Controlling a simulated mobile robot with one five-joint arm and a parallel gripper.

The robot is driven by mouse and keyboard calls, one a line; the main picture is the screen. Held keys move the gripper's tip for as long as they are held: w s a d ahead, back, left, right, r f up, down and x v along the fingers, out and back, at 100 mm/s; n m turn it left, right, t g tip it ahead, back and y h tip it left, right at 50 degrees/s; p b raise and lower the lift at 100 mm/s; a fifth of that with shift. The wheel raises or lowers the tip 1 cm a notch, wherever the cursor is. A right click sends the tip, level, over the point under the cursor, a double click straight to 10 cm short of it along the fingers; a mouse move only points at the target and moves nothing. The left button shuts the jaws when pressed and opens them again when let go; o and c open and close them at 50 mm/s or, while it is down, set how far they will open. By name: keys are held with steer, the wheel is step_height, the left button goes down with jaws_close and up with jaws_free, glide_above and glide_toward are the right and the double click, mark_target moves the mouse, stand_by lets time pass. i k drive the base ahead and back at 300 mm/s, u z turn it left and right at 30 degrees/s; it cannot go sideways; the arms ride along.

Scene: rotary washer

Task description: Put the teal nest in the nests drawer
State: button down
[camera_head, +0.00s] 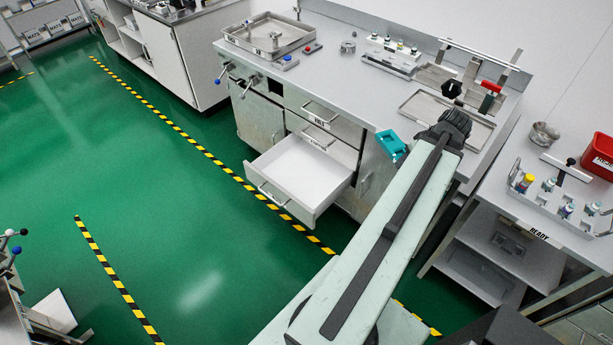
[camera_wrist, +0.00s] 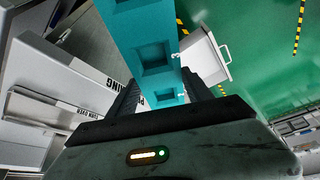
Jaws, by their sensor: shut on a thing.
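The teal nest (camera_head: 391,145) is a block with square pockets, held in the air just off the front edge of the workbench. In the wrist view the teal nest (camera_wrist: 152,50) stands between the fingers of my gripper (camera_wrist: 163,90), which is shut on it. In the head view my wrist hides most of the fingers. An open white drawer (camera_head: 300,168) sticks out of the bench front, left of and lower than the nest. It looks empty. Its label is too small to read. The open drawer (camera_wrist: 205,62) also shows right of the nest in the wrist view.
A shut drawer (camera_head: 318,116) sits directly above the open one. The benchtop (camera_head: 330,75) holds a metal tray (camera_head: 268,36), fixtures and an empty shallow tray (camera_head: 445,118). A side table at right carries vials and a red bin (camera_head: 601,152). Green floor left of the drawer is clear.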

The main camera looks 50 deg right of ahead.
mark_target(299, 183)
steer(key=i, duration=0.9)
